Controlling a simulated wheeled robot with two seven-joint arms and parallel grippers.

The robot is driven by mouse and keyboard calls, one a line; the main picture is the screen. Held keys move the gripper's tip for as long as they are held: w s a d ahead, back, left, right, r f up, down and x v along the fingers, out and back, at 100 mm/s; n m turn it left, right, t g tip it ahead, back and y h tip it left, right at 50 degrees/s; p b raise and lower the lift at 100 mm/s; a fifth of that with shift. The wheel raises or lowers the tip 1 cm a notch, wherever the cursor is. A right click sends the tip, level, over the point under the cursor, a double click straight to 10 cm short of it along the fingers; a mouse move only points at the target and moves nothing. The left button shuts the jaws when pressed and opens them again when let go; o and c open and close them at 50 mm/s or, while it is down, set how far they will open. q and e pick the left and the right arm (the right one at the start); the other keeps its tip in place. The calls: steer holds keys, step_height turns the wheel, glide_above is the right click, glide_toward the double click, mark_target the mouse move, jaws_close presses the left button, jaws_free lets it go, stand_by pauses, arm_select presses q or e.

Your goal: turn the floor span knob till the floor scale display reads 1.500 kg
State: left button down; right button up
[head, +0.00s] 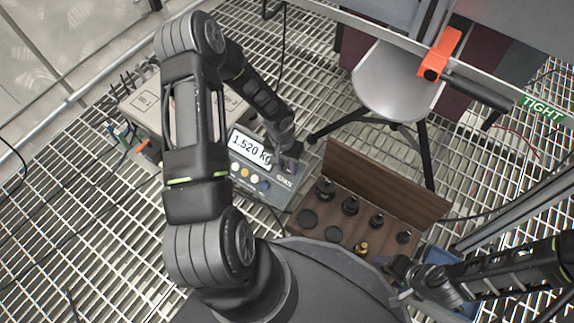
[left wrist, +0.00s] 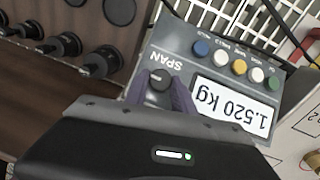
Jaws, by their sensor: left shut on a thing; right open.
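The floor scale display (head: 250,146) reads 1.520 kg in the head view. It shows upside down in the left wrist view (left wrist: 232,105), with the same reading. The span knob (left wrist: 160,80) is a dark round knob beside the word SPAN on the grey panel. My left gripper (left wrist: 164,88) is shut on it, one finger on each side. In the head view my left gripper (head: 290,162) reaches down at the panel's right end and hides the knob. My right gripper (head: 402,275) is open at the lower right, near the weight box.
A wooden weight box (head: 385,190) with several dark weights and a brass weight (head: 361,248) stands right of the panel. Several coloured buttons (head: 248,177) line the panel. A grey stool (head: 395,85) stands behind on the grating floor. A beige case (head: 145,105) sits at left.

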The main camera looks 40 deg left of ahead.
stand_by(0.3)
arm_select(q)
steer(key=shift+a+r+n+h+p, duration=0.15)
steer(key=shift+n+h+p, duration=0.25)
steer(key=shift+n+p, duration=0.4)
steer(key=shift+s+a+n+t+h+p, duration=0.1)
steer(key=shift+n+t+h+p, duration=0.2)
steer(key=shift+n+h+p, duration=0.35)
steer(key=shift+a+f+n+t+h, duration=0.15)
steer(key=shift+n+h, duration=0.15)
steer(key=shift+n, duration=0.35)
steer(key=shift+d+f+n+t+h, duration=0.15)
steer(key=shift+n+h, duration=0.1)
steer(key=shift+n, duration=0.35)
steer(key=shift+s+a+n+t+h+p, duration=0.15)
steer(key=shift+n+t+h+p, duration=0.25)
steer(key=shift+n, duration=0.5)
steer(key=c, duration=1.1)
jaws_free()
steer(key=shift+o, duration=0.2)
